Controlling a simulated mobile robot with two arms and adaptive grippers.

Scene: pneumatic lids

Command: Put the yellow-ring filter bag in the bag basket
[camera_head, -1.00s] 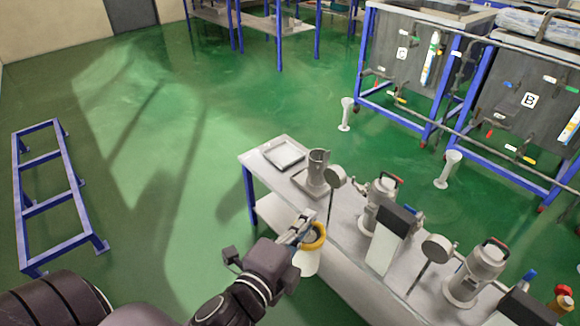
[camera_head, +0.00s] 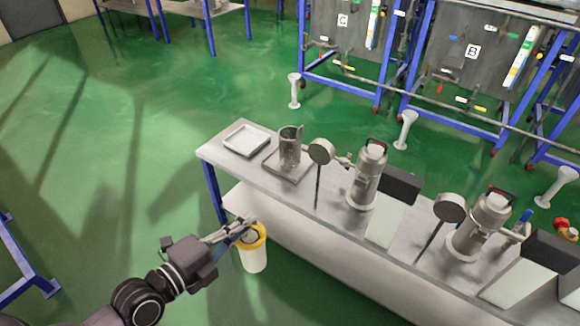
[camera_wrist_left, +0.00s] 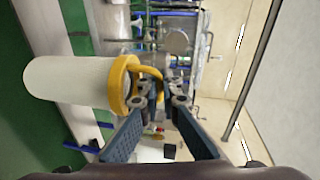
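The yellow-ring filter bag (camera_head: 253,258) is white with a yellow ring at its top. My left gripper (camera_head: 243,231) is shut on the ring's yellow handle, and the bag hangs in front of the table's near side. In the left wrist view the bag (camera_wrist_left: 70,83) lies sideways across the picture, with its handle between the fingertips (camera_wrist_left: 165,97). A grey metal cylinder (camera_head: 290,148), which looks like the bag basket, stands upright on a square plate on the table, beyond the bag and apart from it. My right gripper is not in view.
The steel table (camera_head: 232,165) has blue legs. A square tray (camera_head: 247,139) lies on its far left corner. Round gauges (camera_head: 321,151) and metal canisters (camera_head: 368,175) stand along it to the right. Green floor to the left is open, with a blue frame (camera_head: 25,275) at the edge.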

